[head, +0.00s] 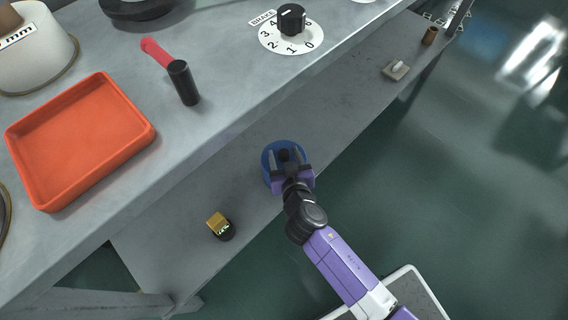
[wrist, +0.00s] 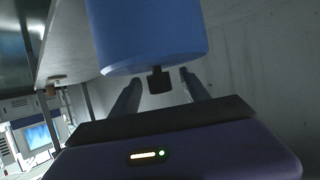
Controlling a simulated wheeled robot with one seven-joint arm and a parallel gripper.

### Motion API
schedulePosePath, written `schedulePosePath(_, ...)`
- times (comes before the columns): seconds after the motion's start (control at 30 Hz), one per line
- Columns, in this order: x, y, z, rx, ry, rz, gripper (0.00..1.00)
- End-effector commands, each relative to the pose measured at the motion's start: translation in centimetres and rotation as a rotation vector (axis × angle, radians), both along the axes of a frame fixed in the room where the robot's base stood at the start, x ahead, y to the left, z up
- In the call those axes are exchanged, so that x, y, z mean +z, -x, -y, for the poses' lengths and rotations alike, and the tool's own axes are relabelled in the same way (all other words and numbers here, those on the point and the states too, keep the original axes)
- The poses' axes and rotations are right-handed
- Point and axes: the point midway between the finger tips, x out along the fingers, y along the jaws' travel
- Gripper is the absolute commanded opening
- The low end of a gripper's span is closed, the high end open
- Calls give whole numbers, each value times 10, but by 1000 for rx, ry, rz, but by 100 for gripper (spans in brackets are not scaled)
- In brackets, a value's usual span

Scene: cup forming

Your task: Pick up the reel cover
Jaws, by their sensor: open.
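The reel cover, which I take to be the blue round piece with a black knob (head: 267,152), sits on the lower grey shelf in the head view. In the wrist view the blue cover (wrist: 150,35) is a smooth cylinder filling the top middle, with its black knob (wrist: 160,82) sticking out toward my gripper. My gripper (head: 286,158) is open over the cover. In the wrist view its two fingers (wrist: 160,77) stand on either side of the knob with gaps showing. Part of the cover is hidden behind my gripper in the head view.
The upper bench (head: 225,70) overhangs the shelf on the left. It bears an orange tray (head: 80,140), a red-and-black handle (head: 184,84) and a brake dial (head: 291,20). On the shelf, a yellow-topped piece (head: 217,222) is lower left and a small block (head: 396,70) upper right.

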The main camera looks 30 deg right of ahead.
Motion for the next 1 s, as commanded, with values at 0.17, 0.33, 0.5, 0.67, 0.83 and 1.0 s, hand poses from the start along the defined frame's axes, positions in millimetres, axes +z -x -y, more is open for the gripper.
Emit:
schedulePosePath(0.17, -2, -5, 2, 0, 0, -1, 54)
schedulePosePath(0.33, -2, -4, 2, 0, 0, 0, 46)
schedulePosePath(0.5, -2, -4, 2, 0, 0, 0, 13)
schedulePosePath(0.67, -2, -4, 2, 0, 0, 0, 0)
schedulePosePath(0.83, -2, -4, 2, 0, 0, 0, 0)
schedulePosePath(1.0, -2, -4, 2, 0, 0, 0, 0)
